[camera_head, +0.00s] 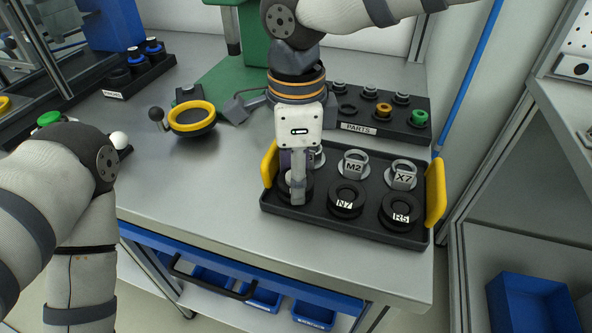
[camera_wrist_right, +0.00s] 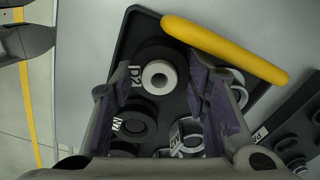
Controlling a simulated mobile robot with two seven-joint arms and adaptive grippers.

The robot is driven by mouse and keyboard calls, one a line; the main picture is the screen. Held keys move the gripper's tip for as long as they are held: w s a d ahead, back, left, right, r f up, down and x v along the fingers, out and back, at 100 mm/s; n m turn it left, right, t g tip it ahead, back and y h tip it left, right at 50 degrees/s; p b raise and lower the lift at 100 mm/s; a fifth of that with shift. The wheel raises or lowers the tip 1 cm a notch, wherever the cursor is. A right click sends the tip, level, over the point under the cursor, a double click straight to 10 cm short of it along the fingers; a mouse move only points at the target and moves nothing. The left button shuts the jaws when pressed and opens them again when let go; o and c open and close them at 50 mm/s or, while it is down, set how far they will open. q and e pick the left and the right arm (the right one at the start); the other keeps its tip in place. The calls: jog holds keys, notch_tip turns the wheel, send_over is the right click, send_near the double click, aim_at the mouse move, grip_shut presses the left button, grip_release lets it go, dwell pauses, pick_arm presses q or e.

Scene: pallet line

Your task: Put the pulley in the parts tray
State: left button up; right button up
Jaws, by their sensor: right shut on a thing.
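The pulley (camera_head: 283,186), a round dark part with a pale ring at its middle, is at the front left of the black tray with yellow handles (camera_head: 338,226). It also shows in the right wrist view (camera_wrist_right: 157,77), beside a D2 label. My right gripper (camera_head: 297,192) points down and is shut on it; the fingers hide part of it in the head view. I cannot tell whether it touches the tray floor. The black parts tray (camera_head: 354,128), labelled PARTS, stands behind and holds several small parts. My left gripper is not in view; only its arm shows.
Dark rings N7 (camera_head: 346,199) and R5 (camera_head: 400,211), and grey ringed parts M2 (camera_head: 354,165) and X7 (camera_head: 402,174), share the handled tray. A yellow-rimmed round thing (camera_head: 192,117) lies to the left. The bench (camera_head: 200,185) is clear in front of it.

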jog(key=o, duration=1)
jog(key=shift+f, duration=0.1)
jog(key=shift+c, duration=0.2)
notch_tip(320, 180, up, 12)
